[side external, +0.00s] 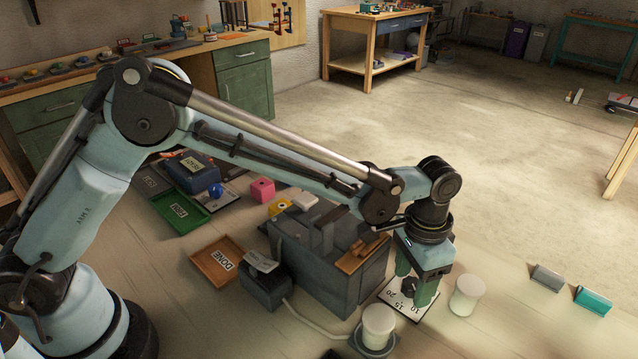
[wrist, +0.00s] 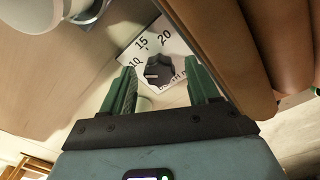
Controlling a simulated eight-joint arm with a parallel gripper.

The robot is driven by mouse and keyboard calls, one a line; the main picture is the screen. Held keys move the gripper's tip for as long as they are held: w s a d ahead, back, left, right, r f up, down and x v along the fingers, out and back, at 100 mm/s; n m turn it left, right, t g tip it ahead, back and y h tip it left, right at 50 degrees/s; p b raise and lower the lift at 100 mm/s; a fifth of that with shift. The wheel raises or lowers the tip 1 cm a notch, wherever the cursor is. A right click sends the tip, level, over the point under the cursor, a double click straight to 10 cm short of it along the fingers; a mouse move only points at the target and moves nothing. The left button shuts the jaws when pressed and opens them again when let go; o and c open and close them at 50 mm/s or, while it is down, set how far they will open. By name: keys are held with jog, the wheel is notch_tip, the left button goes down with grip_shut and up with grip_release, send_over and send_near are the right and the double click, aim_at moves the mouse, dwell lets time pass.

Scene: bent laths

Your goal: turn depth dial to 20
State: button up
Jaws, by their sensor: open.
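The depth dial is a dark, many-sided knob (wrist: 160,73) on a white plate (wrist: 182,50) marked 10, 15 and 20 in the wrist view. In the side view the knob (side external: 408,287) sits on the plate (side external: 394,292), beside the grey machine block. My gripper (side external: 415,284) points down over the plate. Its green fingers are open on either side of the knob, which also shows between the fingertips in the wrist view (wrist: 160,80). I cannot tell whether they touch it. Which number the knob points to is not clear.
A grey machine block (side external: 325,266) with wooden pieces (side external: 362,252) stands close to the left of my gripper. White cylinders stand in front (side external: 378,322) and to the right (side external: 467,294). An orange DONE tray (side external: 203,255) and a dark box (side external: 265,291) lie further left.

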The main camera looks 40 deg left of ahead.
aim_at(412, 281)
jog(key=c, duration=1)
jog(key=shift+m, duration=1.6)
jog(key=shift+c, duration=0.2)
jog(key=o, duration=1)
jog(key=shift+o, duration=0.2)
jog(key=shift+r, duration=0.1)
notch_tip(412, 281, up, 12)
jog(key=shift+w+a, duration=0.15)
jog(key=shift+w, duration=0.05)
